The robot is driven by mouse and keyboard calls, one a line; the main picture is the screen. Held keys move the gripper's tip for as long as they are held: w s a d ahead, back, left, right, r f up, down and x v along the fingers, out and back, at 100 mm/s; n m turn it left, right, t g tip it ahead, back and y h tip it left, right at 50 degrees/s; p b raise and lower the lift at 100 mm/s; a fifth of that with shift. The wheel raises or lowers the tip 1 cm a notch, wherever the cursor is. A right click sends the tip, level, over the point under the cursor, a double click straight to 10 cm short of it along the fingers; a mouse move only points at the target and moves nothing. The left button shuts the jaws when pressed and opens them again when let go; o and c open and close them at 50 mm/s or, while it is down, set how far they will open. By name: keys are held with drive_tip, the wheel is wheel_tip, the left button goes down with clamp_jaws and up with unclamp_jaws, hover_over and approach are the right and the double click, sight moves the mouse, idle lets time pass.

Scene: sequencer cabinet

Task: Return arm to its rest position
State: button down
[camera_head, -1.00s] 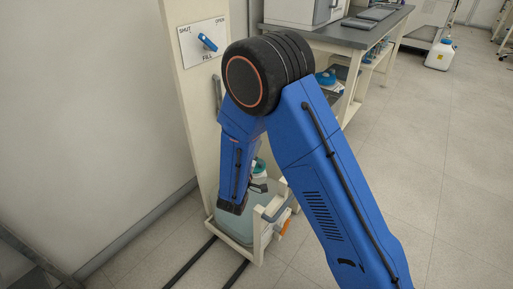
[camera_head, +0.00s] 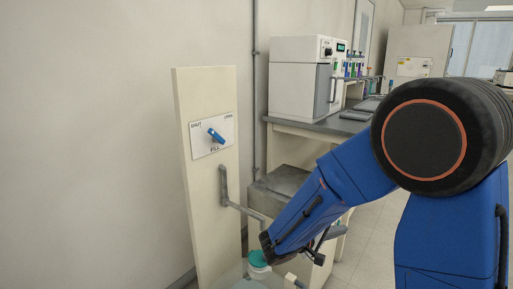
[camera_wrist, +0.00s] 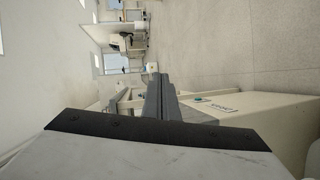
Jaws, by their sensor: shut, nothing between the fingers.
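My blue arm (camera_head: 335,190) with its large black elbow joint fills the right of the head view. Its forearm slopes down left to a dark wrist near the carboy. In the wrist view my gripper (camera_wrist: 160,84) shows as two grey fingers side by side, shut and empty. In the head view the fingers cannot be made out clearly. The plate also shows sideways in the wrist view (camera_wrist: 219,109).
A carboy with a teal cap (camera_head: 257,258) stands below the grey pipe (camera_head: 240,208), close to my wrist. A bench (camera_head: 300,125) with a white instrument (camera_head: 298,80) is behind. Open floor (camera_head: 372,232) shows between the bench and my arm.

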drive_tip(key=s+d+r+m+g+y, duration=0.1)
drive_tip(key=s+d+m+g+y, duration=0.15)
drive_tip(key=s+d, duration=0.45)
drive_tip(key=s+d+r+m+g+y, duration=0.15)
drive_tip(key=s+g, duration=0.25)
drive_tip(key=s, duration=0.6)
drive_tip(key=s+a+r+t+y, duration=0.1)
drive_tip(key=s+a+t+y, duration=0.1)
drive_tip(key=s, duration=0.4)
drive_tip(key=s+a+r+t+y, duration=0.2)
drive_tip(key=s+a+y, duration=0.2)
drive_tip(key=s+y, duration=0.2)
drive_tip(key=shift+a+r+y, duration=0.2)
drive_tip(key=shift+r+y, duration=0.05)
drive_tip(key=shift+y, duration=0.45)
